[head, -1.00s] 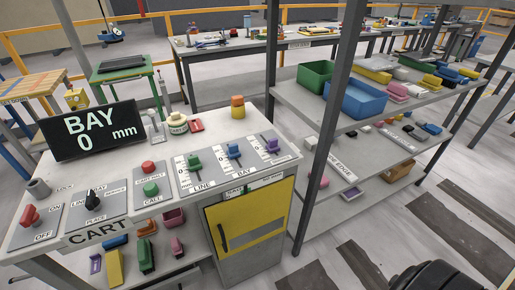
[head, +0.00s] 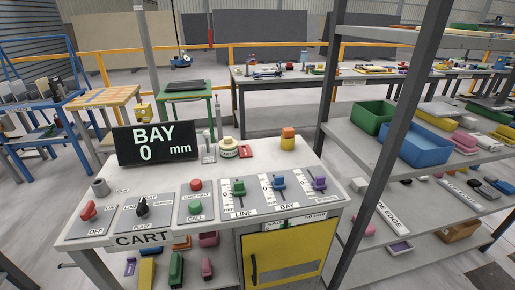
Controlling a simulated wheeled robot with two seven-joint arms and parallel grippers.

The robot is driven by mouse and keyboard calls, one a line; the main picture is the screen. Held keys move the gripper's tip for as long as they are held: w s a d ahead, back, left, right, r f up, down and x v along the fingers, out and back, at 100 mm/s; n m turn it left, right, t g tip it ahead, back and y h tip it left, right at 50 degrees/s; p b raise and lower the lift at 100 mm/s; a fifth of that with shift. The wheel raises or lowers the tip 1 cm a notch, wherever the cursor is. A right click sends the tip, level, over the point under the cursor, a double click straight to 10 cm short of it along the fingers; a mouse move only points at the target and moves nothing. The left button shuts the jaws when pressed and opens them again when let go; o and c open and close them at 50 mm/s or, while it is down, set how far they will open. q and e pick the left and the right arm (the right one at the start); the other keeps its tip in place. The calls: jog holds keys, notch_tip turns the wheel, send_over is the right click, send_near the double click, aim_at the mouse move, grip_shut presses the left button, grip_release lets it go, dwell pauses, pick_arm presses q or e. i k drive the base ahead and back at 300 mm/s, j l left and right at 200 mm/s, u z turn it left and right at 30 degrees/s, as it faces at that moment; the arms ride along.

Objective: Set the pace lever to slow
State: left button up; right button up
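A control desk (head: 230,233) stands in front of me with several controls. On its right are three slide levers: a green lever (head: 239,187) on a plate marked LINE, a blue lever (head: 279,181) on a plate marked BAY, and a purple lever (head: 318,183) whose label is too small to read. I cannot tell by label which control is the pace lever. At the left are a red lever (head: 88,210) near the word OFF and a black knob (head: 143,207) above the word PLACE. Neither of my grippers is in view.
A display (head: 155,144) reads BAY 0 mm. A red button (head: 196,185) and a green button (head: 195,207) sit mid-desk. An orange and yellow object (head: 288,138) stands at the back. A grey post (head: 390,140) and shelves with bins border the desk's right side.

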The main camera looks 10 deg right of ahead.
aim_at(206, 134)
jog(key=u, duration=2.25)
jog(key=i+u, duration=0.3)
jog(key=i+z, duration=0.1)
jog(key=i, duration=0.4)
jog(key=i+j+z, duration=0.1)
jog(key=i, duration=0.35)
jog(key=i+j+z, duration=0.15)
jog(key=i, duration=0.35)
jog(key=i+l+z, duration=0.1)
jog(key=i+z, duration=0.15)
jog(key=z, duration=0.15)
jog(key=i+l+z, duration=0.1)
jog(key=z, duration=0.25)
jog(key=i+j+z, duration=0.1)
jog(key=i+z, duration=0.5)
jog(key=z, duration=0.15)
jog(key=i+l+z, duration=0.1)
jog(key=i+z, duration=0.25)
jog(key=i, duration=0.25)
jog(key=i+j+z, duration=0.1)
jog(key=i+z, duration=0.25)
jog(key=i, duration=1.5)
jog(key=z, duration=2.15)
